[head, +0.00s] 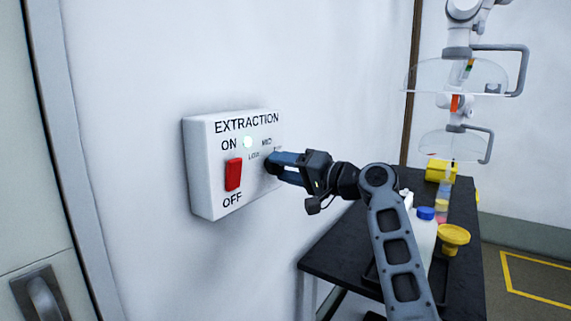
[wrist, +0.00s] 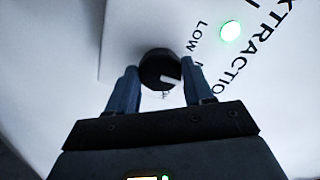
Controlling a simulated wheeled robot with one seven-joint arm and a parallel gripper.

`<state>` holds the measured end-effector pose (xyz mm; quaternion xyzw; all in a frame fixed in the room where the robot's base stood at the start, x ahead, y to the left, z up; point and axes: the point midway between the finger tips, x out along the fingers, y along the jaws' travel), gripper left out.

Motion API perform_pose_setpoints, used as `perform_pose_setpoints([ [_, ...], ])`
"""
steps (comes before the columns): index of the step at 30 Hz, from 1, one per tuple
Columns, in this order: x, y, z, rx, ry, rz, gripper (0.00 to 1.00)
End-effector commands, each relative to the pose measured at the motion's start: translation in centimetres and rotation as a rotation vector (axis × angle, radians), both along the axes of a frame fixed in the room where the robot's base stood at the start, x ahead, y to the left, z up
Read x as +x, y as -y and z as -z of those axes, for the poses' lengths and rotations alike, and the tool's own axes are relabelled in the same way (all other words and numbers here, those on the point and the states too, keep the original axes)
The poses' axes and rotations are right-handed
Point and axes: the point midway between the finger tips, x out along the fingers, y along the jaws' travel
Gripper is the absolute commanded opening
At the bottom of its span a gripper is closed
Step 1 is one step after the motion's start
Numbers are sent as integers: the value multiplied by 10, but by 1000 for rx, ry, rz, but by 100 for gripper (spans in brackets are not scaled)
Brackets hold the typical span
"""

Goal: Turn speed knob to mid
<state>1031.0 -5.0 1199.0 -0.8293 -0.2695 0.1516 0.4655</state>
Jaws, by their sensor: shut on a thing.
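The white extraction control box (head: 205,170) is mounted on the wall, with ON, OFF, LOW and MID printed on it. Its round black speed knob (wrist: 157,66) shows in the wrist view, with a pale mark on its lower right edge. My gripper (head: 274,161) reaches the box from the right, and its blue fingers (wrist: 160,75) are shut on the knob, one on each side. The red rocker switch (head: 233,174) is left of my gripper, below a lit indicator light (head: 247,142). In the head view my fingers hide most of the knob and the lettering right of it.
A black bench (head: 335,245) with bottles and a yellow funnel (head: 454,238) stands right of the box, behind my arm. Clear extraction hoods (head: 455,75) hang above it. A door with a handle (head: 40,295) is at the left. The wall around the box is bare.

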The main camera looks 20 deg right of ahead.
Motion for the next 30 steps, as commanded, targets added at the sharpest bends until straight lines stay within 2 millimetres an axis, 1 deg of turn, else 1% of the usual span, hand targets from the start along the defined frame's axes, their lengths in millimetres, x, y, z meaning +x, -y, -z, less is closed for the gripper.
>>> perform_pose_setpoints([
  [16, 0, 0, 0, 21, -14, 2, 21],
  [17, 0, 0, 0, 21, -14, 2, 53],
  [24, 0, 0, 0, 20, -14, 1, 76],
  [30, 0, 0, 0, 20, -14, 1, 77],
])
